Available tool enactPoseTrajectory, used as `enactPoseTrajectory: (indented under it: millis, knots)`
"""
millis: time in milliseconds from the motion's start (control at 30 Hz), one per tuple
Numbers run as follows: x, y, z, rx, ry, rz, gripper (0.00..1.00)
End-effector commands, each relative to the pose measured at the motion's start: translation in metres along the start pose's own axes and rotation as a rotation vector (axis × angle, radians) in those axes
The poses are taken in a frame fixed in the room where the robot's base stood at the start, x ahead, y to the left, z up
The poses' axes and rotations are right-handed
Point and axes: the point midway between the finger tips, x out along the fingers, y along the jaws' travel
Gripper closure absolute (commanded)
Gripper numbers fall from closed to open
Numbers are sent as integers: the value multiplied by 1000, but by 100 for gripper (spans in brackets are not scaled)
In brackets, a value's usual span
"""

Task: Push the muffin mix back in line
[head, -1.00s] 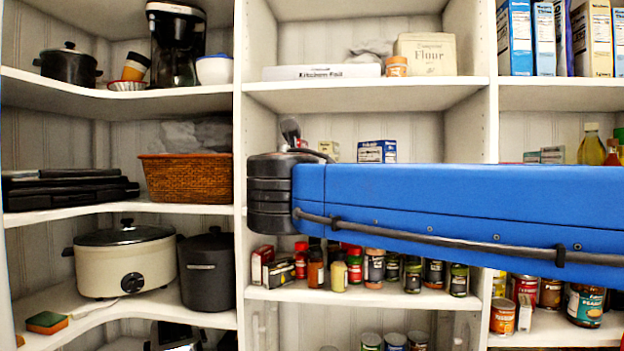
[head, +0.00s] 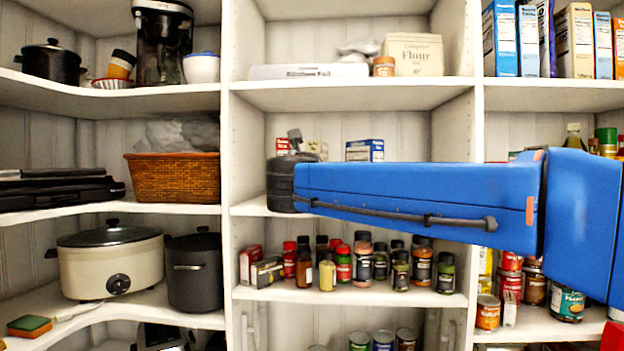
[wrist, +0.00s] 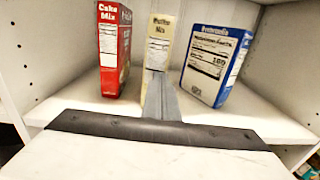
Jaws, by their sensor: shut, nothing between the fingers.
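In the wrist view the muffin mix (wrist: 159,42) is a cream box standing upright on the shelf, between a red cake mix box (wrist: 110,50) and a blue brownie box (wrist: 215,65). My gripper (wrist: 160,88) is shut and empty, its fingers pointing at the lower part of the muffin mix. They hide the box's lower front, and I cannot tell whether they touch it. In the head view my gripper (head: 294,136) is at the middle shelf, partly in front of the red box (head: 282,146) and the muffin mix (head: 313,148). The blue box (head: 365,150) stands to the right.
The shelf (wrist: 265,122) is bare in front of the boxes, with white side walls at left and right. In the head view, several spice jars (head: 362,258) stand on the shelf below.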

Motion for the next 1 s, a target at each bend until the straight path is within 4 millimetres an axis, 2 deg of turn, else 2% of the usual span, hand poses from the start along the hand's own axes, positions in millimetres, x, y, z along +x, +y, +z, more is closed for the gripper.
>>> enactPoseTrajectory:
  millis: [133, 533, 833, 1000]
  knots:
    - [8, -1, 0, 0, 0, -2, 100]
    - [10, 0, 0, 0, 0, -1, 100]
    - [45, 0, -1, -1, 1, -1, 100]
    - [47, 0, 0, 0, 0, 0, 100]
